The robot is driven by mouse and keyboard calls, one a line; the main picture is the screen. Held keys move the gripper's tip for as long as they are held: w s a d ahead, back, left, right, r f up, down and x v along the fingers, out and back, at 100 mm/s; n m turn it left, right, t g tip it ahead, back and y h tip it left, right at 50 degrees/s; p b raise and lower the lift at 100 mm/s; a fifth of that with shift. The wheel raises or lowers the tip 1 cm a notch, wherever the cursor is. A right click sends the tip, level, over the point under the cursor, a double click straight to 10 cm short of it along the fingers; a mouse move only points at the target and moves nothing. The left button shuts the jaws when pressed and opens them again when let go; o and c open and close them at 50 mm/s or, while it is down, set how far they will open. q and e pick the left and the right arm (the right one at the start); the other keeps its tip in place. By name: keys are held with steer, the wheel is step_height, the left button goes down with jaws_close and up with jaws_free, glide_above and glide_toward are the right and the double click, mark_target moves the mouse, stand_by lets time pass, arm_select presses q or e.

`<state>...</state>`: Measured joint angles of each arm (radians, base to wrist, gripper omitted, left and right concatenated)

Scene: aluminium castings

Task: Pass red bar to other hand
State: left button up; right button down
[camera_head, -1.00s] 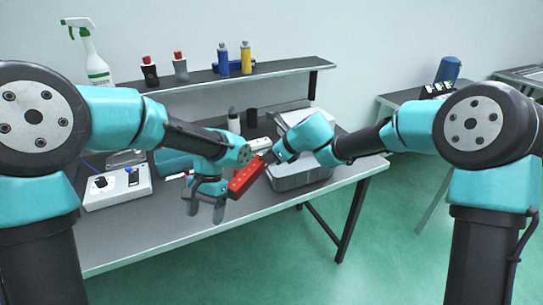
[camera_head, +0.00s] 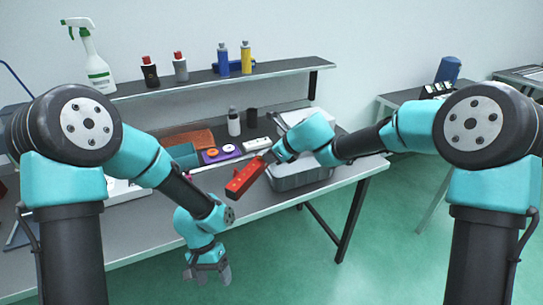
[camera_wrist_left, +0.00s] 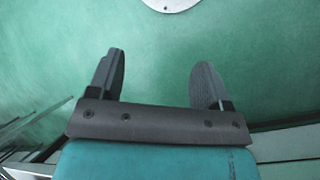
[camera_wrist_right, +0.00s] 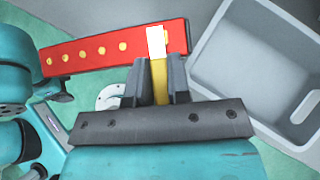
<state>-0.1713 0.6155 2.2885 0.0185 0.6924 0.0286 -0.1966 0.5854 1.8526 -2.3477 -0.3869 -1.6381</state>
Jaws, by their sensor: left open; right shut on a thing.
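The red bar (camera_head: 245,178) is held up in the air near the table's front edge, tilted, with its lower end toward the left. In the right wrist view the red bar (camera_wrist_right: 115,48) shows a row of yellow dots, and a yellow and white part stands at its right end. My right gripper (camera_wrist_right: 159,80) is shut on that end. My left gripper (camera_head: 210,282) is open and empty, low in front of the table and below the bar, apart from it. The left wrist view shows its two fingers (camera_wrist_left: 160,80) wide apart with only green floor between them.
Purple holders (camera_head: 220,155), a bottle (camera_head: 234,122) and a brown box (camera_head: 188,140) stand farther back. Space in front of the table is free.

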arm_select(q)
steer(key=s+a+f+n+t, duration=0.1)
steer(key=a+f+n+t, duration=0.1)
steer(key=f, duration=0.6)
steer(key=s+a+f+n+t, duration=0.1)
steer(key=a+f+t, duration=0.3)
steer(key=f, duration=0.5)
steer(key=shift+s+n+h, duration=0.2)
steer(key=shift+n+h, duration=0.2)
steer(key=shift+n, duration=0.2)
arm_select(e)
steer(key=shift+w, duration=0.1)
